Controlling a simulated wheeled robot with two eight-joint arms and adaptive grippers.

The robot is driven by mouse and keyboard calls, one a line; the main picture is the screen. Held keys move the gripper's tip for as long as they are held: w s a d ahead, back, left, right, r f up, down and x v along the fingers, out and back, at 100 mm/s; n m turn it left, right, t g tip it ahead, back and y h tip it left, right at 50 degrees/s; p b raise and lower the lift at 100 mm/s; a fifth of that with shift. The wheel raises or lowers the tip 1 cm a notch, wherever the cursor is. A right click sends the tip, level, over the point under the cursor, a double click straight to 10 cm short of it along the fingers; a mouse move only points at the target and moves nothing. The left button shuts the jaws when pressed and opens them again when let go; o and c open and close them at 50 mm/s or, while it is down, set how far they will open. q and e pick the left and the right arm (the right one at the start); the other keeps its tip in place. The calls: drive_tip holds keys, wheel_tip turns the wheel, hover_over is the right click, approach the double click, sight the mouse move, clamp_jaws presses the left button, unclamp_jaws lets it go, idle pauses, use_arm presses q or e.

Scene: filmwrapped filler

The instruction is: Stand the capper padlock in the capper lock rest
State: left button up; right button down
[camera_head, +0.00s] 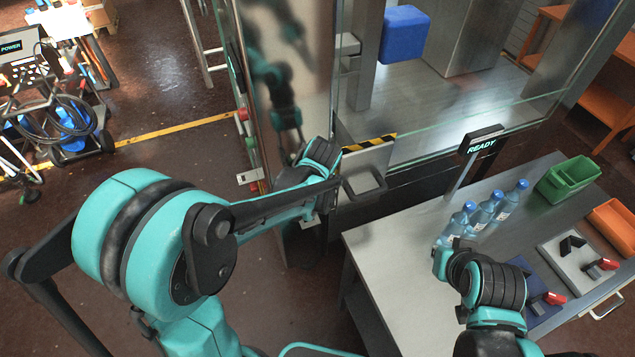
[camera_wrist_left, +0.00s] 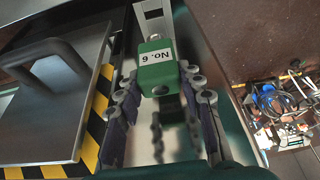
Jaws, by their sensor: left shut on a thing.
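A green padlock body labelled "No. 6" (camera_wrist_left: 156,72) shows in the left wrist view. My left gripper (camera_wrist_left: 160,85) is shut on it, with one finger on each side. A pale metal strip with a dark slot (camera_wrist_left: 152,18) lies just beyond the padlock; I cannot tell whether they touch. In the head view my left wrist (camera_head: 322,158) is beside the machine's door handle, and the padlock cannot be made out. My right gripper (camera_head: 442,262) is over the table, its fingers largely hidden. I cannot identify the capper lock rest for sure.
The table (camera_head: 390,265) holds three blue bottles (camera_head: 484,214), a green bin (camera_head: 568,180), an orange tray (camera_head: 612,226), and grey and blue mats with black-and-red items (camera_head: 601,265). A READY sign (camera_head: 482,144) stands behind. A dark handle (camera_head: 364,183) is beside my left wrist.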

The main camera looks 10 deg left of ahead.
use_arm(q)
drive_tip(key=shift+s+a, duration=0.1)
drive_tip(key=shift+a, duration=0.15)
drive_tip(key=shift+d, duration=0.25)
drive_tip(key=shift+a, duration=0.1)
use_arm(e)
drive_tip(key=shift+a, duration=0.15)
drive_tip(key=shift+f, duration=0.1)
